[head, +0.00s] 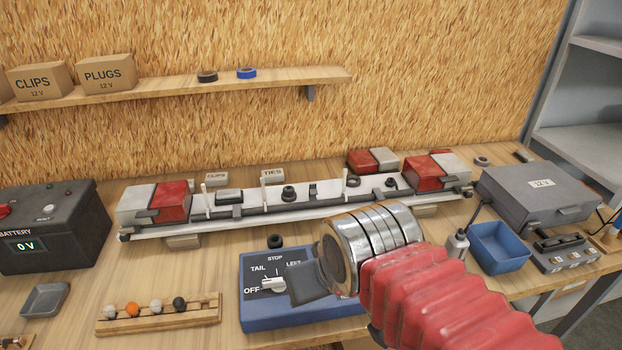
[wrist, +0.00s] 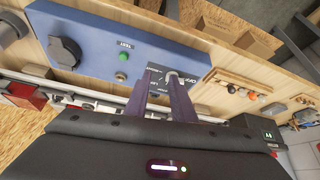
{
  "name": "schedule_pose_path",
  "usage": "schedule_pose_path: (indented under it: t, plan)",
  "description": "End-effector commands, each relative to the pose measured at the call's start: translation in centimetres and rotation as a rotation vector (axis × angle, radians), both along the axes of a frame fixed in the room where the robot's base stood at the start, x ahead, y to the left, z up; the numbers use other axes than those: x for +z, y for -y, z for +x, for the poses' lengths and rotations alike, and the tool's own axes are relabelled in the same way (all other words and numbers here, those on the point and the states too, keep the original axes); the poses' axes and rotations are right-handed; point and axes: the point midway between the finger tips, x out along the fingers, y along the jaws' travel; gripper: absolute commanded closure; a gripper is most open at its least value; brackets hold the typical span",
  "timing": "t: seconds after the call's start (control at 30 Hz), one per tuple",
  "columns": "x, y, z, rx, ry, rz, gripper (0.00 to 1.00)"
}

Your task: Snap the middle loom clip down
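The white trailer board (head: 250,222) lies on the bench with a dark cable loom (head: 265,208) along it. Three thin white loom clips stand upright along the loom: the left clip (head: 205,201), the middle clip (head: 265,193) and the right clip (head: 344,184). My gripper (head: 305,284) is in front of the board, over the blue switch box, to the lower right of the middle clip. In the wrist view my gripper's fingers (wrist: 163,88) stand apart with no object seen between them. The switch knob (head: 272,284) shows near the fingertips; whether they touch it is unclear.
The blue switch box (head: 258,318) stands in front of the board. Red-and-white lamps (head: 172,201) sit at both board ends. A battery (head: 60,225) is left, a bulb rack (head: 160,318) front left, a grey case (head: 540,190) and blue bin (head: 498,246) right.

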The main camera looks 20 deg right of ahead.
Motion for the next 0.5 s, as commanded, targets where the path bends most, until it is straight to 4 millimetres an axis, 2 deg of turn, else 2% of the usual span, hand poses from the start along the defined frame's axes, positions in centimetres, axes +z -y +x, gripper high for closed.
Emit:
schedule_pose_path:
  t: [0.27,0.5]
  plan:
    - [1.7,0.8,1.8,-0.095,-0.019,0.042,0.77]
    - [4.9,1.7,5.7,-0.299,-0.058,0.130,0.77]
